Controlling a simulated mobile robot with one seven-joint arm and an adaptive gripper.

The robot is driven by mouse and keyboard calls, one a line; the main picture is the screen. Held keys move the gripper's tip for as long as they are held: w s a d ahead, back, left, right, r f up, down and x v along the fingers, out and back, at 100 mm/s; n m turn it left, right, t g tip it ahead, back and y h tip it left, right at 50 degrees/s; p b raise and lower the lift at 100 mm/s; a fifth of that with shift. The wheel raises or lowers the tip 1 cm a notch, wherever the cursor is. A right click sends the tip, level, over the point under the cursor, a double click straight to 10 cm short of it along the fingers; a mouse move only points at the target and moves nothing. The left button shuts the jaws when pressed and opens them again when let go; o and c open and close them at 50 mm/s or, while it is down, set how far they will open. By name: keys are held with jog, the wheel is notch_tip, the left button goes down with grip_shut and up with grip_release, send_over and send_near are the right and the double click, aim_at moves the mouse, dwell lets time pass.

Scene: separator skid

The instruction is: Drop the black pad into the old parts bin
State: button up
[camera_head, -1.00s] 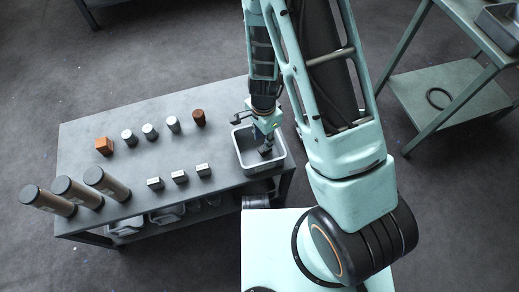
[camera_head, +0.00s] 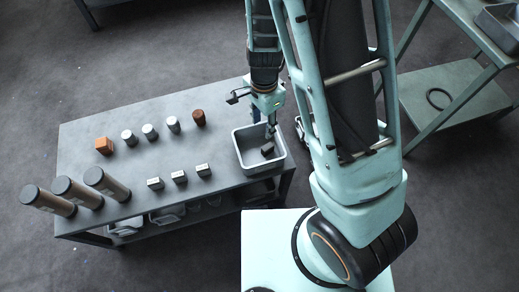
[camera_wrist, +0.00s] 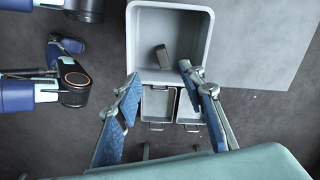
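The black pad (camera_head: 267,149) lies inside the grey bin (camera_head: 240,155) at the right end of the bench. In the wrist view the pad (camera_wrist: 163,57) rests on the floor of the bin (camera_wrist: 205,25), apart from the bin's walls in front. My gripper (camera_wrist: 158,85) is open, with its two blue-padded fingers spread wide and nothing between them. In the head view my gripper (camera_head: 270,133) is over the back part of the bin, above the pad and clear of it.
The bench (camera_head: 85,150) holds a rusty block (camera_head: 104,146), several small cylinders, three small dark blocks with pale tops, and three tall brown-grey cylinders. Small trays (camera_wrist: 158,104) sit below the bin. A green shelf (camera_head: 450,90) stands at the right.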

notch_tip(320, 180, up, 3)
jog(key=shift+f, duration=0.1)
dwell(0.6)
